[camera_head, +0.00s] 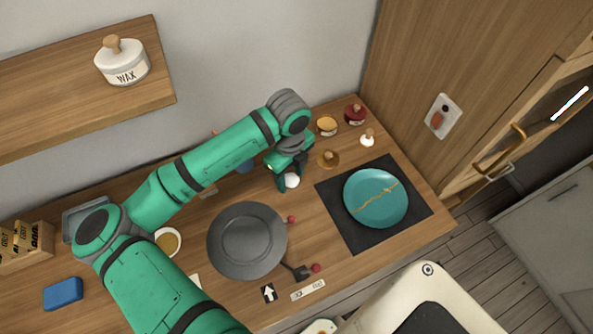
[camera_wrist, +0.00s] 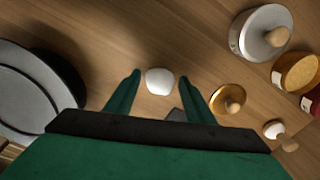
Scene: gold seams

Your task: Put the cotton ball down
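The cotton ball (camera_head: 292,180) is a small white rounded lump low over or on the wooden counter, right at my gripper (camera_head: 291,177). In the wrist view the cotton ball (camera_wrist: 160,82) shows between the two green fingertips of my gripper (camera_wrist: 160,76). A narrow gap shows on each side of it, so the fingers stand apart and do not appear to press on it. I cannot tell whether the ball touches the counter. A teal plate (camera_head: 368,205) with a gold seam lies on a black mat (camera_head: 336,229) to the right.
A dark grey dish (camera_head: 247,239) stands left of the gripper. A gold lid (camera_head: 328,158), a white-based knob (camera_head: 367,139), a yellow jar (camera_head: 327,125) and a red jar (camera_head: 355,114) stand to the right. A knobbed pot (camera_wrist: 255,38) is nearby. Bare counter surrounds the ball.

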